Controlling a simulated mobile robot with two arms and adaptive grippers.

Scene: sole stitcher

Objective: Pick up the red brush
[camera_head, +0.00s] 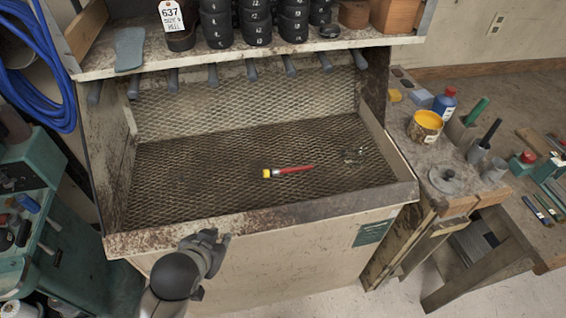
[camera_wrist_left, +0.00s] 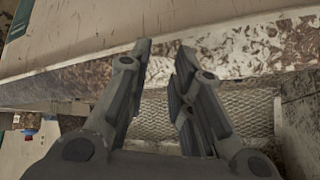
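The red brush (camera_head: 293,170) lies on the metal mesh floor of the open-fronted bench (camera_head: 230,150), near its middle. It has a red handle pointing right and a yellow end on the left. My left gripper (camera_head: 220,239) is low in front of the bench's worn front edge, left of and nearer than the brush, and apart from it. In the left wrist view the two fingers (camera_wrist_left: 160,65) are spread with a gap between them and nothing in it. The brush does not show in that view. My right gripper is in neither view.
The bench's raised front lip (camera_head: 270,216) stands between my left gripper and the mesh. A shelf with black cups (camera_head: 255,22) overhangs the back. A yellow paint can (camera_head: 425,126) and a blue bottle (camera_head: 445,101) stand on the right-hand table. A green machine (camera_head: 30,165) is at left.

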